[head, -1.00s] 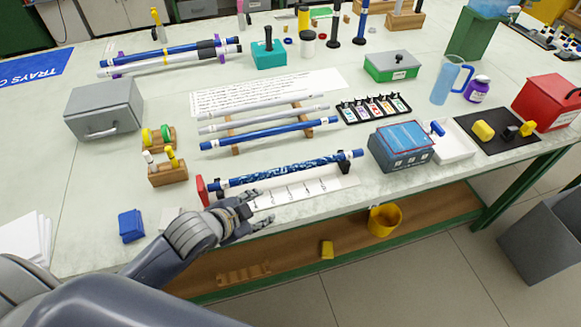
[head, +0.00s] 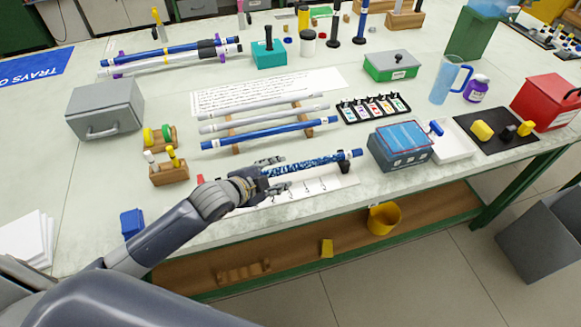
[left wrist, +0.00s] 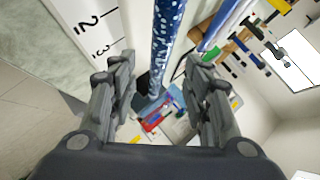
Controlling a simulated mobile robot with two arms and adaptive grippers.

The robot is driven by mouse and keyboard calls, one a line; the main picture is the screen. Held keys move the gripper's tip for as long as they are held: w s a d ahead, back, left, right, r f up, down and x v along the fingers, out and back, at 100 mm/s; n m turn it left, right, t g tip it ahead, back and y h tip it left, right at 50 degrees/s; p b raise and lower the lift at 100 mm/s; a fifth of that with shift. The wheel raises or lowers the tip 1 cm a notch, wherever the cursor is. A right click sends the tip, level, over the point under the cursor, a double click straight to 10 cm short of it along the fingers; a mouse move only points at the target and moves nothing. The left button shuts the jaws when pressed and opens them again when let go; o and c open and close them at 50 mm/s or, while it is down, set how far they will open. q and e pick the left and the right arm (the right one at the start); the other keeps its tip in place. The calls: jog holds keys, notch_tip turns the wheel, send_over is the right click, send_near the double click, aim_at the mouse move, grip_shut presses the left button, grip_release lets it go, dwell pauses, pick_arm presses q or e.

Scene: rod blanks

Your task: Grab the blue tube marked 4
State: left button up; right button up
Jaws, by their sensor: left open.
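A speckled blue tube (head: 318,163) lies on low black stands near the front of the table. A plain blue tube (head: 270,133) lies on the wooden rack behind it. Another blue tube (head: 165,53) lies farther back on the left. I cannot read a 4 on any of them. My left gripper (head: 275,174) is open at the left part of the speckled tube and hides its left end. In the left wrist view the speckled tube (left wrist: 165,40) runs between the two open fingers (left wrist: 162,72), with gaps visible on both sides. My right gripper is out of view.
A white ruled strip (head: 325,187) lies in front of the speckled tube. Grey tubes (head: 265,112) share the wooden rack. A blue-grey box (head: 402,153) stands right of the speckled tube, and a small wooden holder (head: 169,174) stands to the left.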

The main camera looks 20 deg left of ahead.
aim_at(286, 170)
pick_arm(q)
jog(key=shift+p+x, duration=0.3)
jog(key=shift+x, duration=1.9)
jog(key=shift+s, duration=0.1)
jog(key=shift+c, duration=0.4)
grip_shut()
